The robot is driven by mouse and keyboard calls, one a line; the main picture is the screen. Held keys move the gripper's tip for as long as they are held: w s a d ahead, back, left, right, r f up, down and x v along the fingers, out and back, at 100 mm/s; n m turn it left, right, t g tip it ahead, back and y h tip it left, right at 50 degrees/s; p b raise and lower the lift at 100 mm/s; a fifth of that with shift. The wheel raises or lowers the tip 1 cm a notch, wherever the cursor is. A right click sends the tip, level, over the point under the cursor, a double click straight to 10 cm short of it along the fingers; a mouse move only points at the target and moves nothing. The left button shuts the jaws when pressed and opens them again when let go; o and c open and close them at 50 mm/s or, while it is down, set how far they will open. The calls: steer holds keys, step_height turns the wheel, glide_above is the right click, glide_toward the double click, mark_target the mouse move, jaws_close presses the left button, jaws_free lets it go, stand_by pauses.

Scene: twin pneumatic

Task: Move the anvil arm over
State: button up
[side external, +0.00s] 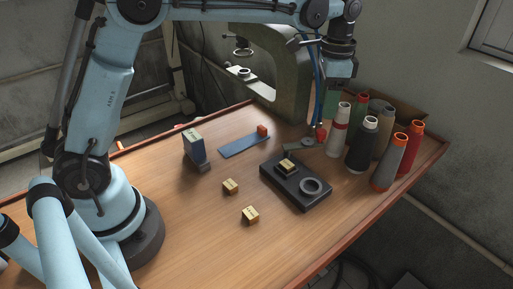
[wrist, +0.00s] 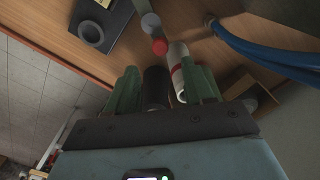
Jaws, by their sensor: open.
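A flat grey arm (side external: 293,147) with a grey disc (side external: 308,142) lies at the foot of the green press frame (side external: 290,75); it looks like the anvil arm. A red ball knob (side external: 321,132) is at its end. In the wrist view the red knob (wrist: 160,47) and the grey disc (wrist: 150,24) show beyond the fingertips. My gripper (side external: 331,104) hangs above and slightly right of the knob, apart from it. In the wrist view its green fingers (wrist: 165,80) are spread with nothing held. Part of the arm is hidden beside the press.
Several spools or bottles (side external: 363,145) stand close right of the knob. Blue hoses (side external: 320,85) hang nearby.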

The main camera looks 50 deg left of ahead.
mark_target(322, 131)
step_height(322, 131, down, 7)
steer(key=shift+f, duration=0.2)
stand_by(0.3)
jaws_close()
